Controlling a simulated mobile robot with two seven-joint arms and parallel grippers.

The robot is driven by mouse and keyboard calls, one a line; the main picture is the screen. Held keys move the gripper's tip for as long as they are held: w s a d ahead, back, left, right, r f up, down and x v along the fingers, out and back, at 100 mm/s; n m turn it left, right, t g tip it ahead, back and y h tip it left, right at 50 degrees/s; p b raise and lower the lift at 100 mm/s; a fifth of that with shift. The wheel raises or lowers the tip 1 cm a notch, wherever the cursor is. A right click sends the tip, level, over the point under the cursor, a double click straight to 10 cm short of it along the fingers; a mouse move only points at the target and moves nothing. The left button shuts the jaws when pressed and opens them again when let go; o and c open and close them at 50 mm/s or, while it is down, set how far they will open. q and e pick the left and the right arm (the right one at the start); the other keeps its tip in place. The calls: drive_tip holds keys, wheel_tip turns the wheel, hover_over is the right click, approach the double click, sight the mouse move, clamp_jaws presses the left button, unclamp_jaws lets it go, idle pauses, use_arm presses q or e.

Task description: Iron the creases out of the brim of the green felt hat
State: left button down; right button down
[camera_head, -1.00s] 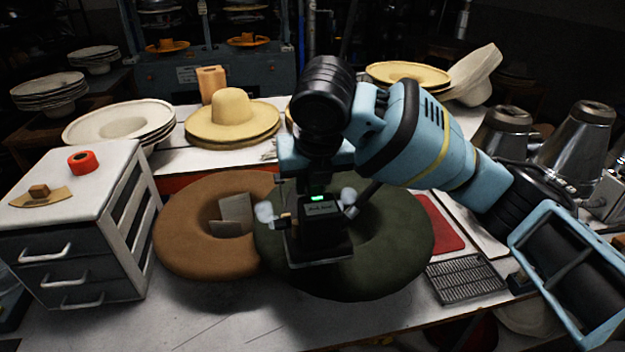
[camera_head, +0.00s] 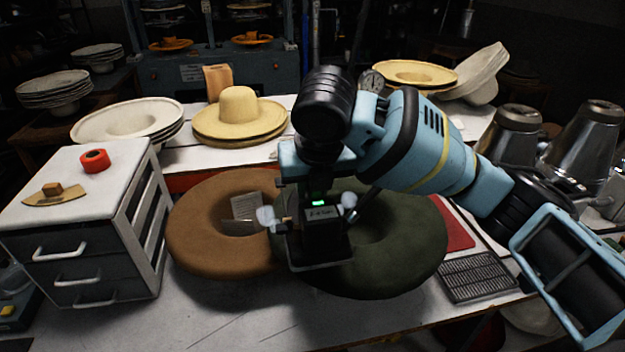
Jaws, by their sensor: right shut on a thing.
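The green felt hat (camera_head: 408,255) lies brim up on the table, its hollow crown partly hidden by my right arm. My right gripper (camera_head: 307,217) is above the left part of the brim. It is shut on a dark iron (camera_head: 322,247), whose flat base is over the brim's left side, near the brown hat. I cannot tell whether the base touches the felt. Creases in the brim are not clear in this dim light. My left gripper is out of view.
A brown felt hat (camera_head: 200,245) adjoins the green one on the left, with a card (camera_head: 246,206) in its hollow. A white drawer cabinet (camera_head: 78,225) stands at left. A metal grille (camera_head: 477,278) and red pad (camera_head: 456,234) lie at right. The table's front strip is clear.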

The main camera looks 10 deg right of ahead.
drive_tip(key=shift+f, duration=3)
drive_tip(key=shift+d, duration=0.1)
